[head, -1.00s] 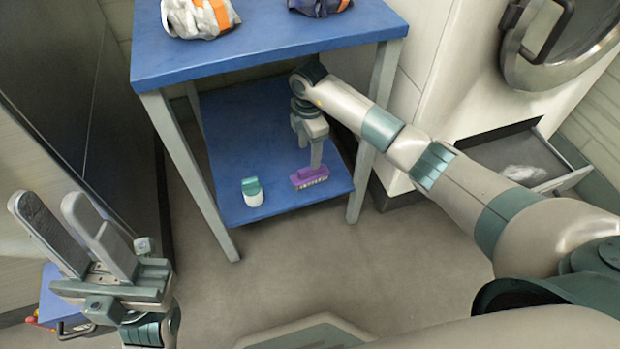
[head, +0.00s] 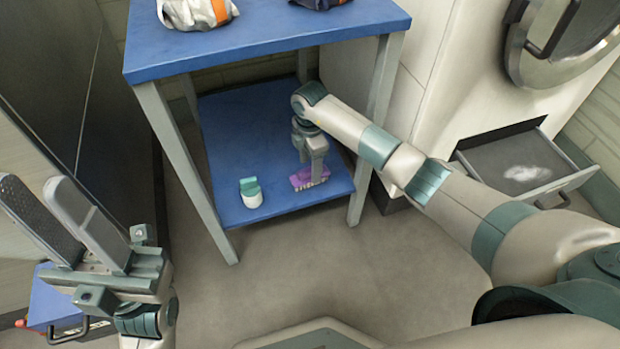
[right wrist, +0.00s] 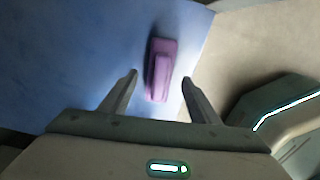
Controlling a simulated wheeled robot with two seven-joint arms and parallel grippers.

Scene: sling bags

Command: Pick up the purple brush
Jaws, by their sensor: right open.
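The purple brush (head: 308,178) lies on the blue lower shelf (head: 240,150) of the table, near its front right corner. My right gripper (head: 316,172) reaches down over the brush and partly hides it in the head view. In the right wrist view the brush (right wrist: 160,70) lies between and just beyond the two open fingers (right wrist: 158,88), and nothing is held. Whether the fingers are level with the brush is hard to tell. My left gripper (head: 58,225) is at the lower left, fingers apart and empty, away from the table.
A white and green bottle-like item (head: 251,192) stands left of the brush on the shelf. The table's blue top (head: 270,38) and grey legs (head: 190,165) surround the lower shelf. An open drawer (head: 520,165) juts from the white machine on the right. The floor in front is clear.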

